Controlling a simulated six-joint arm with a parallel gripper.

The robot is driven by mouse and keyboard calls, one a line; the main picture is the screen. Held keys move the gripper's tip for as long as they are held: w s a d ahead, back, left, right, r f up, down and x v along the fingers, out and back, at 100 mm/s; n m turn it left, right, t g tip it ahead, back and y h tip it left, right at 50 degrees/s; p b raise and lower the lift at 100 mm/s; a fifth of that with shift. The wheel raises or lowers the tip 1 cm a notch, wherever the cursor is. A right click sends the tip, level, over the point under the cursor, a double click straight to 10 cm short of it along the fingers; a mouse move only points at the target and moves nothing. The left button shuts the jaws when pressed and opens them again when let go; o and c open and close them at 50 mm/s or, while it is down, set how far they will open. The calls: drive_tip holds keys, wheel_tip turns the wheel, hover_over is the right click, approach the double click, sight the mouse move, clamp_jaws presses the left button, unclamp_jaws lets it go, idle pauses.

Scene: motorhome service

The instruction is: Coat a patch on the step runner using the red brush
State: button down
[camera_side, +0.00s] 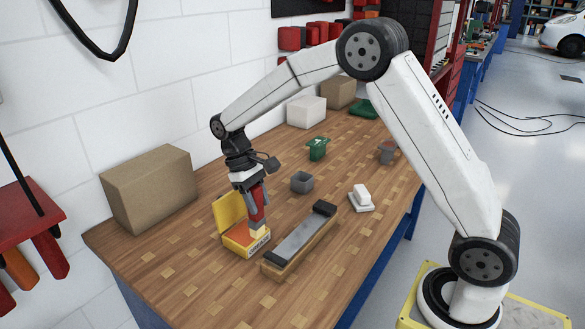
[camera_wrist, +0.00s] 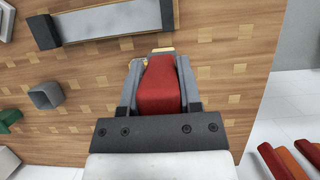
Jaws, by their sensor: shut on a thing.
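My gripper (camera_side: 253,188) points down and is shut on the red brush (camera_side: 257,203). The brush's red handle (camera_wrist: 160,85) fills the space between the jaws in the wrist view. Its pale yellow head is low at the open yellow tin (camera_side: 232,239), which has an orange inside and a raised lid. I cannot tell whether the head touches what is in the tin. The step runner (camera_side: 297,237), a long grey strip on a wooden base with dark ends, lies just right of the tin. Part of it shows at the top of the wrist view (camera_wrist: 110,20).
A cardboard box (camera_side: 148,188) stands at left. The front bench is clear.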

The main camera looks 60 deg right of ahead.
drive_tip(key=s+d+r, duration=0.4)
drive_tip(key=s, duration=0.2)
drive_tip(key=shift+f, duration=3.95)
drive_tip(key=shift+d, duration=5.8)
drive_tip(key=shift+a, duration=5.65)
wheel_tip(320, 180, up, 8)
drive_tip(key=shift+f, duration=0.2)
